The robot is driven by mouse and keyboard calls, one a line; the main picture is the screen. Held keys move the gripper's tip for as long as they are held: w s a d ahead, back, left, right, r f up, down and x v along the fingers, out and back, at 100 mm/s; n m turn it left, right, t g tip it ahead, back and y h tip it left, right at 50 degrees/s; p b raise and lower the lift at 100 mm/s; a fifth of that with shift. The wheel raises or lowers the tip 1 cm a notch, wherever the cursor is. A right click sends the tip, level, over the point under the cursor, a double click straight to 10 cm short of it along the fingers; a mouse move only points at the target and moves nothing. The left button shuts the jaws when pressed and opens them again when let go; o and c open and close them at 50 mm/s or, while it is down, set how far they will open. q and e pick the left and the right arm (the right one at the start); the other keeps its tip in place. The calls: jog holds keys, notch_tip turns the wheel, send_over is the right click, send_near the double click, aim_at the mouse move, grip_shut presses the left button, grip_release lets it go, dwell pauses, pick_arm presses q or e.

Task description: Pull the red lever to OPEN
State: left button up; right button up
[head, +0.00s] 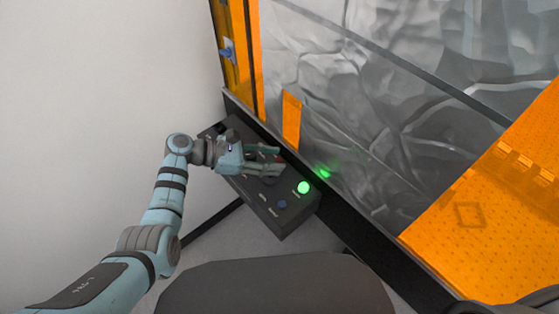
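My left gripper (279,160) reaches from the left over a dark control box (275,222). Its two fingers are apart, with a gap between the tips. A small reddish spot (279,157) shows near the fingertips and may be part of the red lever. The fingers hide most of it, so I cannot tell its position or whether they touch it. The label text on the box is too small to read. My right gripper is not in view.
A white wall (90,90) fills the left.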

pick_arm(q)
jog(key=x, duration=0.2)
jog(key=shift+d+f, duration=0.25)
jog(key=shift+d, duration=0.1)
grip_shut()
